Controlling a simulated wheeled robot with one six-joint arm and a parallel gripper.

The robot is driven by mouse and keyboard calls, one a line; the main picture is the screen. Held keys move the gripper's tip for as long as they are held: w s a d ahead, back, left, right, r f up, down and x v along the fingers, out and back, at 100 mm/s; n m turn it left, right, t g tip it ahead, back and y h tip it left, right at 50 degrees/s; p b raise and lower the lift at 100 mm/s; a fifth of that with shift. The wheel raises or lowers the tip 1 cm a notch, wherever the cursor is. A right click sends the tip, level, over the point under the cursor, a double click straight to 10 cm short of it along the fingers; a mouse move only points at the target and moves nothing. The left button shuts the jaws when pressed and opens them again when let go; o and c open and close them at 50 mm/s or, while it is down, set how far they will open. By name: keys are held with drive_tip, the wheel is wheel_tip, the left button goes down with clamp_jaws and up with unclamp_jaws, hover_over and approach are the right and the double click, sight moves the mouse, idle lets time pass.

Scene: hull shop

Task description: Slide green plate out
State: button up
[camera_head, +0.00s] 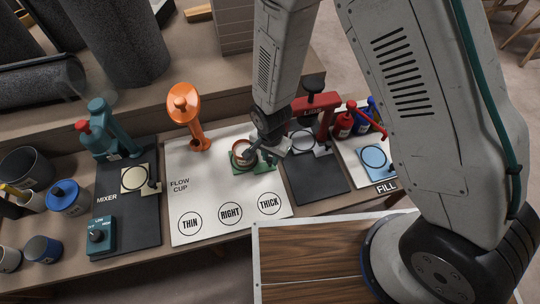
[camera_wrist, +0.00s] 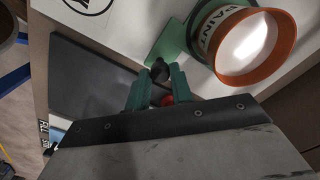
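The green plate (camera_head: 239,168) lies under a white paint cup with an orange rim (camera_head: 244,151) on the white flow cup board. In the wrist view the plate (camera_wrist: 168,50) sticks out beside the cup (camera_wrist: 250,48) and carries a dark knob (camera_wrist: 160,70). My gripper (camera_head: 270,155) is at the plate's right side in the head view. In the wrist view its teal fingers (camera_wrist: 160,82) stand on either side of the knob, with no clear gap to it. The gripper's base hides part of the board.
Circles marked THIN, RIGHT and THICK (camera_head: 231,213) lie clear in front. A dark pad with a red lid press (camera_head: 318,105) stands right. A mixer (camera_head: 110,140) is at left.

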drive_tip(key=o, duration=0.3)
drive_tip(key=shift+d, duration=0.3)
drive_tip(key=shift+o, duration=0.2)
drive_tip(key=shift+a, duration=0.1)
drive_tip(key=shift+a+r, duration=0.1)
drive_tip(key=shift+r, duration=0.1)
wheel_tip(320, 180, up, 7)
drive_tip(key=shift+r, duration=0.2)
